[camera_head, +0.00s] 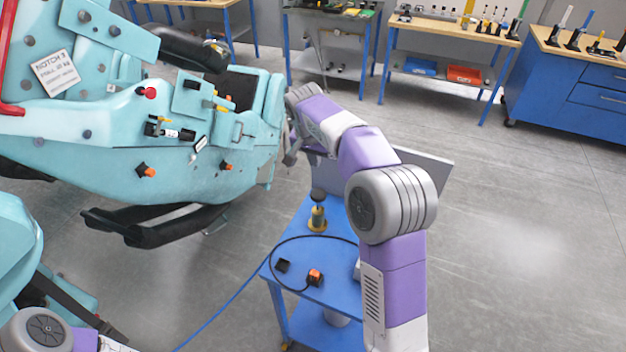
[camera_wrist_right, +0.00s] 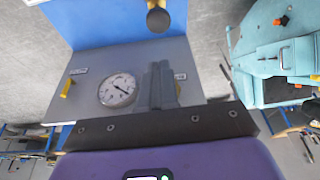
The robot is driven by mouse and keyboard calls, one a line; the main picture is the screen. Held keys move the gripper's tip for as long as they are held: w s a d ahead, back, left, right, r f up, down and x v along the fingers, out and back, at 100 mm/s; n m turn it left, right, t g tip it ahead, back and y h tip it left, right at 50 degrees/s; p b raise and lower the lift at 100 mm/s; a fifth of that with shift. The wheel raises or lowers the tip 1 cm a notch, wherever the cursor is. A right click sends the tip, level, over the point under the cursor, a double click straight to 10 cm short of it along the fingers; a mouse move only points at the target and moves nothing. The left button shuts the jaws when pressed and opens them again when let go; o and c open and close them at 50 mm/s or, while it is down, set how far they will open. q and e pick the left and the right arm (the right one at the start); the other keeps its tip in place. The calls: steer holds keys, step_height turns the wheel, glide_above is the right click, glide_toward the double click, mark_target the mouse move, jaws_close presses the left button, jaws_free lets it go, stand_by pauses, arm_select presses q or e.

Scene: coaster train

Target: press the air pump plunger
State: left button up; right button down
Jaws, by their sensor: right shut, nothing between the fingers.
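The air pump (camera_head: 317,222) is a small upright brass-coloured cylinder with a dark round plunger knob (camera_head: 318,194) on top, standing on a blue cart (camera_head: 325,258). In the right wrist view the dark knob (camera_wrist_right: 158,19) shows at the top edge, beyond my fingertips and apart from them. My right gripper (camera_head: 291,157) is above and a little left of the pump in the head view, close to the teal car's end and partly hidden by my own arm. Its fingers (camera_wrist_right: 158,72) are shut and empty. My left gripper is out of view.
A grey panel (camera_wrist_right: 75,108) with a round gauge (camera_wrist_right: 118,90) and yellow handle (camera_wrist_right: 66,89) lies behind my fingers. The teal coaster car (camera_head: 225,160) fills the left. A black cable and orange-topped box (camera_head: 315,277) lie on the cart. Open floor (camera_head: 510,230) is right.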

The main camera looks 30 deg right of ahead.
glide_toward(318, 191)
steer(key=x, duration=0.6)
steer(key=shift+f, duration=0.25)
